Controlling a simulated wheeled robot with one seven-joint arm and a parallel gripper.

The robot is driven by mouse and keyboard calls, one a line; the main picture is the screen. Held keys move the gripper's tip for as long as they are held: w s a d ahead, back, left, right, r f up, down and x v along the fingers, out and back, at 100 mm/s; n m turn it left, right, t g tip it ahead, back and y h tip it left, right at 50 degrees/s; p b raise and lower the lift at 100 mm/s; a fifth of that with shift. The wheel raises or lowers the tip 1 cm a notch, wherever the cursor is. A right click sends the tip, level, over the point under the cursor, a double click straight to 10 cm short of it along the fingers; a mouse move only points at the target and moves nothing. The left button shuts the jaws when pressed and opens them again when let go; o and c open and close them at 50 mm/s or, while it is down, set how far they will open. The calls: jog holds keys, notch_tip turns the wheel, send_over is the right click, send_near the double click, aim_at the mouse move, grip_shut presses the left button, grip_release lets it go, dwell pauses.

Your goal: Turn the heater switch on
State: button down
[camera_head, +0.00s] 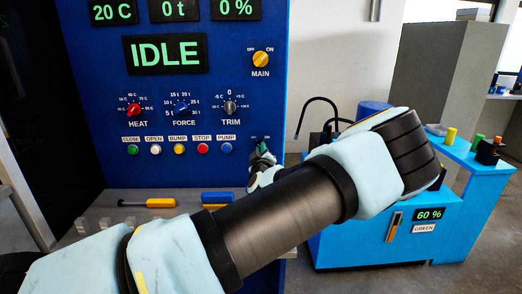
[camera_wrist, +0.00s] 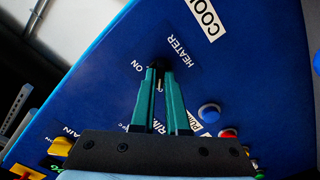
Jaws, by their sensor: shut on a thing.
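The heater switch (camera_wrist: 161,63) is a small black knob on the blue panel in the wrist view. A HEATER label (camera_wrist: 178,52) is beside it, and an ON mark (camera_wrist: 137,66) is to its left. My gripper (camera_wrist: 158,72) has green fingers that come together at the switch and are shut on it. The fingers cover part of the knob, so I cannot tell which way it points. In the head view, my gripper (camera_head: 262,152) is at the panel's right edge, partly behind my arm, and the switch is hidden.
The blue control panel (camera_head: 200,85) carries an IDLE display (camera_head: 165,53), a yellow MAIN knob (camera_head: 260,59), HEAT, FORCE and TRIM knobs and several buttons. A yellow-handled tool (camera_head: 150,203) lies on the ledge below. A blue cabinet (camera_head: 370,240) stands at right.

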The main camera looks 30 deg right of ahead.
jog(key=shift+f+m+b, duration=0.1)
jog(key=shift+m+b, duration=0.2)
jog(key=shift+b, duration=0.05)
jog(key=m+b, duration=0.8)
jog(key=m, duration=0.9)
dwell(0.4)
jog(key=shift+m, duration=0.3)
jog(key=c, duration=0.9)
grip_release()
